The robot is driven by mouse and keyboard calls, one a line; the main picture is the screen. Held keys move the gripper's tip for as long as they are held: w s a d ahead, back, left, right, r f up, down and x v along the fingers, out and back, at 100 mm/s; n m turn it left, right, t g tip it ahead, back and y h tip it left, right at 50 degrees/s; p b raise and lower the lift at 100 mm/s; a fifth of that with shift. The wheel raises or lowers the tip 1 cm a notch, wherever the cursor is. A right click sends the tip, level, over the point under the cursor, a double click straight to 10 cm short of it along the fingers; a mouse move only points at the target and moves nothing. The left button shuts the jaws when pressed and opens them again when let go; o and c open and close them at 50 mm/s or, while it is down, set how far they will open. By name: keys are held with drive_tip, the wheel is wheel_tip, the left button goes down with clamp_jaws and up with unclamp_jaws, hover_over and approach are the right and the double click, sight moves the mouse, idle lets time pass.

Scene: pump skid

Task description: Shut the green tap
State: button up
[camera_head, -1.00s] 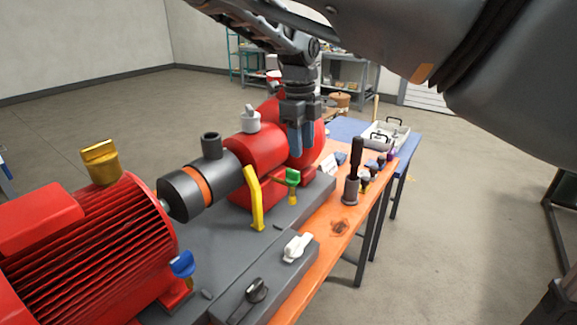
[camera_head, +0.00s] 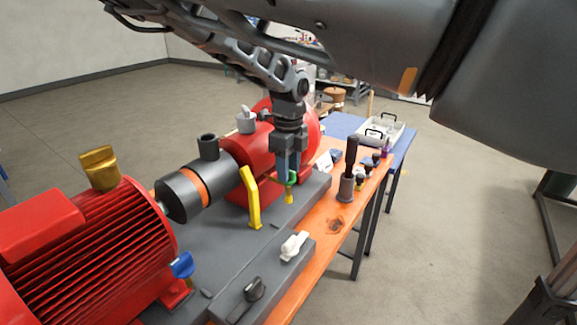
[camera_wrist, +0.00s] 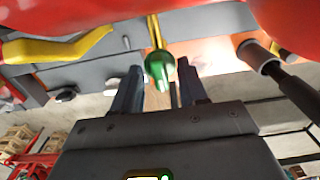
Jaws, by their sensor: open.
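The green tap (camera_head: 292,177) stands on a short yellow stem at the right side of the red pump. In the wrist view the green tap (camera_wrist: 159,67) shows end-on, between and just beyond my two fingers. My gripper (camera_head: 289,172) points down at the tap, and its fingers partly hide the green handle. In the wrist view my gripper (camera_wrist: 160,90) is open, with one finger on each side of the tap. I cannot tell whether either finger touches it.
A yellow lever (camera_head: 251,197) stands close left of the tap. The red pump (camera_head: 248,150) is behind it. A white knob (camera_head: 293,245), a black knob (camera_head: 254,289) and a blue tap (camera_head: 182,265) are nearer. A dark-handled tool (camera_head: 350,170) stands upright to the right.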

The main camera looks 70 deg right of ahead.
clamp_jaws()
drive_tip(key=shift+f+m+b, duration=0.1)
drive_tip(key=shift+m+b, duration=0.2)
drive_tip(key=shift+b, duration=0.15)
drive_tip(key=m+b, duration=0.2)
drive_tip(key=b, duration=0.1)
drive_tip(key=shift+f+m, duration=0.15)
drive_tip(key=shift+m, duration=0.15)
drive_tip(key=m+b, duration=0.5)
drive_tip(key=shift+m+b, duration=0.3)
drive_tip(key=m+b, duration=0.3)
drive_tip(key=m, duration=0.2)
drive_tip(key=shift+b, duration=0.35)
drive_tip(key=shift+r+m+b, duration=0.15)
drive_tip(key=shift+m+b, duration=0.3)
drive_tip(key=shift+m, duration=0.6)
drive_tip(key=shift+r+m+b, duration=0.1)
drive_tip(key=shift+m+b, duration=0.3)
drive_tip(key=shift+m, duration=0.65)
